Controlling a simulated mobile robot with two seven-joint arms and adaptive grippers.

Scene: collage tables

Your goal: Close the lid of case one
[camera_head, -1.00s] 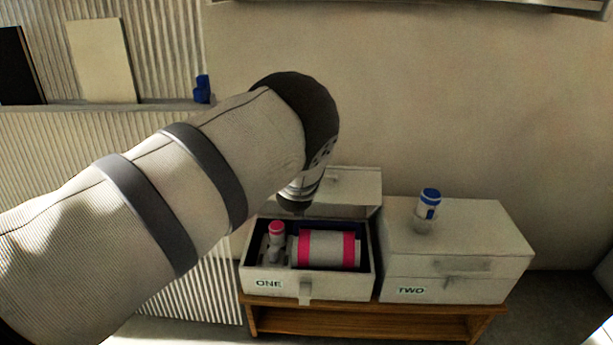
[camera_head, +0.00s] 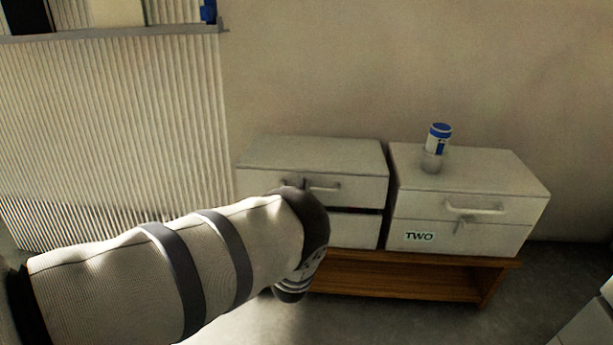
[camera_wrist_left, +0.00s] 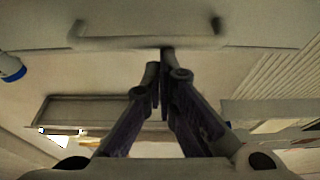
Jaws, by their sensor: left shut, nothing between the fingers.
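Case one (camera_head: 355,233) stands at the left on the wooden stand. Its white lid (camera_head: 312,156) is down over the box, with a dark gap between lid and box at the right front. Its label is hidden behind my left arm. The lid's handle (camera_head: 325,187) is on its front face; a handle bar (camera_wrist_left: 145,42) crosses the top of the left wrist view. My left gripper (camera_wrist_left: 162,72) is shut and empty, its tips close to that bar; contact cannot be told. In the head view my wrist mostly hides it. My right gripper is not in view.
Case two (camera_head: 465,235) stands closed to the right, with a blue-and-white bottle (camera_head: 437,148) on its lid. The wooden stand (camera_head: 400,275) is under both cases. A ribbed panel (camera_head: 110,120) with a shelf is at the left. A plain wall is behind.

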